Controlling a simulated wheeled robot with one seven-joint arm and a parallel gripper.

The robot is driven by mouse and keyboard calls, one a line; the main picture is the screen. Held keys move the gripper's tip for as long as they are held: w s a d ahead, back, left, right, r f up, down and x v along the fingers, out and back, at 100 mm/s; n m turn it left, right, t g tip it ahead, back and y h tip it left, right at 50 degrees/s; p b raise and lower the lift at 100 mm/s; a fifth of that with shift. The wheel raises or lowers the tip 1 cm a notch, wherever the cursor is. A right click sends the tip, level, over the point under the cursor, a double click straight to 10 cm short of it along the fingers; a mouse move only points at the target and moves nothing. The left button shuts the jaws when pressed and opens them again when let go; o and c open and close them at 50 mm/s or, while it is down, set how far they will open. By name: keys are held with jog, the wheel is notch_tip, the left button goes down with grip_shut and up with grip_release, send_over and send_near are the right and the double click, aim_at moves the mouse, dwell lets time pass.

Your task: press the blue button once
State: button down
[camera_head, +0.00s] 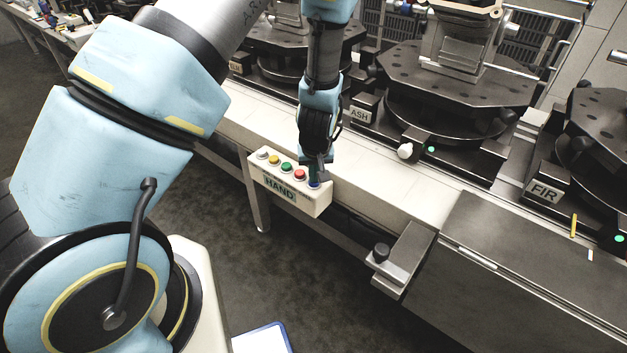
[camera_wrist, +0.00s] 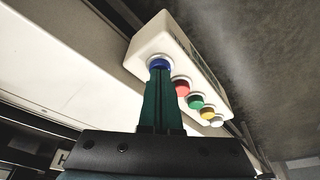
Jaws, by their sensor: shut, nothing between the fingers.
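The blue button (camera_wrist: 159,63) is at one end of a cream button box (camera_wrist: 160,38) in the wrist view. In the head view the blue button (camera_head: 314,184) is at the right end of the box (camera_head: 318,205), which is labelled HAND, and is partly covered by my gripper. My gripper (camera_head: 318,178) points down at it with fingers shut and empty. In the wrist view the closed fingertips (camera_wrist: 160,76) overlap the near edge of the blue button. I cannot tell for certain whether they touch it or how far it is pressed.
Beside the blue button are red (camera_head: 299,174), green (camera_head: 286,167), yellow (camera_head: 274,160) and white (camera_head: 262,155) buttons. The box is on the front edge of a pale conveyor rail (camera_head: 400,200). Dark round fixtures marked ASH (camera_head: 360,115) and FIR (camera_head: 545,190) stand behind.

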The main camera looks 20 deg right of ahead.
jog(key=shift+f, duration=0.2)
notch_tip(320, 180, up, 6)
jog(key=p, duration=0.4)
jog(key=shift+r, duration=0.1)
dwell(0.3)
jog(key=d+v, duration=0.1)
jog(key=v, duration=1)
jog(key=a+r, duration=0.3)
jog(key=a, duration=0.7)
jog(key=a+r+n+g, duration=0.1)
jog(key=a+r, duration=0.2)
jog(key=a, duration=0.7)
jog(key=a+r+n, duration=0.1)
jog(key=a+r, duration=0.2)
jog(key=a, duration=0.7)
jog(key=shift+s+a+r+g+y+b, duration=0.3)
jog(key=shift+a+y, duration=0.1)
